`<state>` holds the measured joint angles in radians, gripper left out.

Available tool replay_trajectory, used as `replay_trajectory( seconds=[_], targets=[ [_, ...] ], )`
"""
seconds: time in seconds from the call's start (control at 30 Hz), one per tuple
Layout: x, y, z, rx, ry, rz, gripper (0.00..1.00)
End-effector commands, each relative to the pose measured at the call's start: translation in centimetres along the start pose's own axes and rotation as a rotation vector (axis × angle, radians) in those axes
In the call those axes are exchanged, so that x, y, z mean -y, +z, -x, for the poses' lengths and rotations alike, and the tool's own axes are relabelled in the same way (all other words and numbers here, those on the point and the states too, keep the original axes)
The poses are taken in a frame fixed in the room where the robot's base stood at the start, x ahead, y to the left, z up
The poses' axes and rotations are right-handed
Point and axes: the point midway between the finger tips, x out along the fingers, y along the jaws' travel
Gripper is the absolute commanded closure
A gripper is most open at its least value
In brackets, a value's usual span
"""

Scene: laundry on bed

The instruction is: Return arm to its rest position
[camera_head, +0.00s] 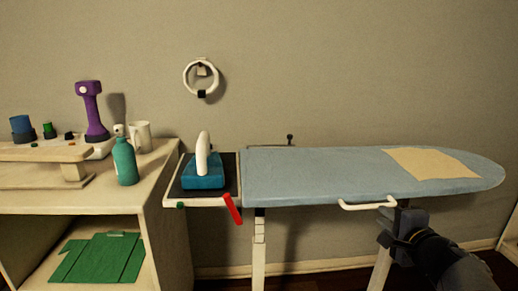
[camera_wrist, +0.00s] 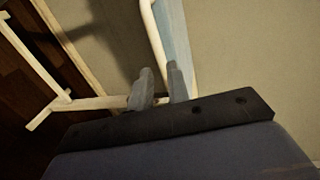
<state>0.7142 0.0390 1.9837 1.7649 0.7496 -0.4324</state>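My gripper (camera_head: 402,208) is at the lower right in the head view, just under the front edge of the ironing board, by the right end of its white handle (camera_head: 366,206). In the wrist view my gripper (camera_wrist: 160,72) shows two grey fingers with a narrow gap between them. The white handle (camera_wrist: 152,28) runs down toward the fingertips there. I cannot tell whether it touches them.
The blue ironing board (camera_head: 310,178) carries a beige cloth (camera_head: 432,163). A teal iron (camera_head: 203,175) stands on the dark rest at its left. A red strip (camera_head: 232,208) hangs there. A wooden shelf unit (camera_head: 100,200) with a teal bottle (camera_head: 125,163) is further left.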

Motion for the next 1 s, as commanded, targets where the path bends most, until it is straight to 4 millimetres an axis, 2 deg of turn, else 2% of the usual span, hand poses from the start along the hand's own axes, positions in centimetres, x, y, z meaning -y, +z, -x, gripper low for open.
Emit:
replay_trajectory(
  seconds=[0.03, 0.2, 0.4, 0.6, 1.0],
  targets=[
    [-0.2, 0.1, -1.1, 0.005, 0.001, -0.001, 0.83],
    [-0.3, 0.1, -4.0, 0.003, 0.003, -0.001, 0.83],
    [-0.2, 0.0, -6.2, 0.002, 0.002, 0.0, 0.83],
    [-0.2, 0.0, -7.0, 0.0, 0.003, -0.001, 0.83],
    [-0.3, 0.1, -6.9, 0.002, 0.005, 0.0, 0.83]
  ],
)
